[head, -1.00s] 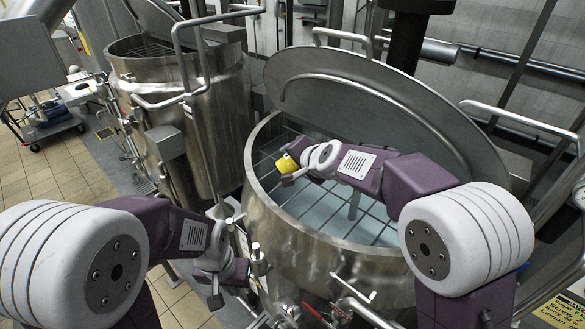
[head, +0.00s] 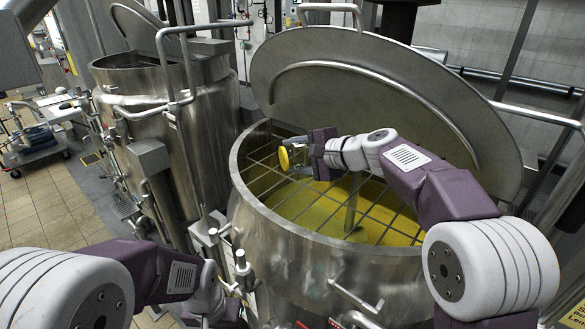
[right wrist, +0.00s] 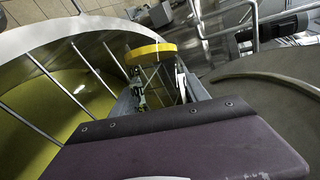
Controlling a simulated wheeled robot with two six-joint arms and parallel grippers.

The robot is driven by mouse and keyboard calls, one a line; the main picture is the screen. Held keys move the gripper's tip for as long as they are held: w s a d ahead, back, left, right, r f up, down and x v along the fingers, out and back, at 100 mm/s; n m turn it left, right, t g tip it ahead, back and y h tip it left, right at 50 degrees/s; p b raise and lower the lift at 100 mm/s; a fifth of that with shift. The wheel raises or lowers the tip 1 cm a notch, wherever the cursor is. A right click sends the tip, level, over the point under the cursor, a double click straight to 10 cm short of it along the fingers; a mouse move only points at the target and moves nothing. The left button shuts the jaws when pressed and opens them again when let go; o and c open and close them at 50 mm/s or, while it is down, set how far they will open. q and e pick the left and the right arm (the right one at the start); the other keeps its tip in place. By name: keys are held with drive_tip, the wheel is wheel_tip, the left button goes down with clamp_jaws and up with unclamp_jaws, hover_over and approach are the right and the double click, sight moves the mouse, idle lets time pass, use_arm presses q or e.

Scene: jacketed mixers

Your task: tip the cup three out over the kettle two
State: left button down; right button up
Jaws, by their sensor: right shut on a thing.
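The cup (head: 284,158), with yellow showing at its end, is in my right gripper (head: 298,160), over the open kettle (head: 315,262) in the head view. The cup is tipped on its side, its yellow end to the left. In the right wrist view, the yellow part of the cup (right wrist: 152,53) lies just past the fingers of my right gripper (right wrist: 158,84). The liquid (head: 320,205) in the kettle is yellow under a bar grid. My left gripper (head: 222,290) is low beside the kettle; its jaws are unclear.
The kettle's round lid (head: 400,100) stands raised behind it. A second steel kettle (head: 195,120) stands at the back left, with pipes (head: 167,70) between. A trolley (head: 35,140) is at the far left, by open tiled floor (head: 45,205).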

drive_tip(key=shift+w+d+f+m+y+b, duration=0.1)
drive_tip(key=shift+f+m+y+b, duration=0.2)
drive_tip(key=shift+m+y+b, duration=0.4)
drive_tip(key=shift+d+r+m+y+b, duration=0.1)
drive_tip(key=shift+r+m+y+b, duration=0.1)
drive_tip(key=shift+m+y+b, duration=0.25)
use_arm(q)
wheel_tip(320, 180, down, 4)
drive_tip(key=shift+r, duration=0.2)
use_arm(e)
drive_tip(key=shift+r, duration=0.15)
use_arm(q)
drive_tip(key=shift+r, duration=0.1)
